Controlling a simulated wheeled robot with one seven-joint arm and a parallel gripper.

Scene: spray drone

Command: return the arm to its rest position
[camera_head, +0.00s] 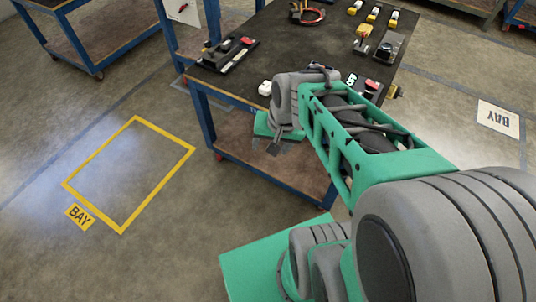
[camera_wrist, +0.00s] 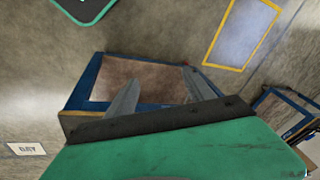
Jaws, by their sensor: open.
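My arm, green and grey, reaches from the lower right of the head view toward the near edge of the workbench (camera_head: 245,90). My gripper (camera_head: 273,149) hangs beside that near edge, partly hidden by the wrist. In the wrist view my gripper (camera_wrist: 162,92) shows two grey fingers spread apart with nothing between them. Behind the fingers lies a brown panel in a blue frame (camera_wrist: 150,72), with floor around it.
Tools and small parts lie on the bench top, including a black tray (camera_head: 228,54) and a white block (camera_head: 265,88) close to my wrist. A yellow-outlined floor bay (camera_head: 122,231) lies empty at left. Another blue-framed table (camera_head: 85,35) stands at the upper left.

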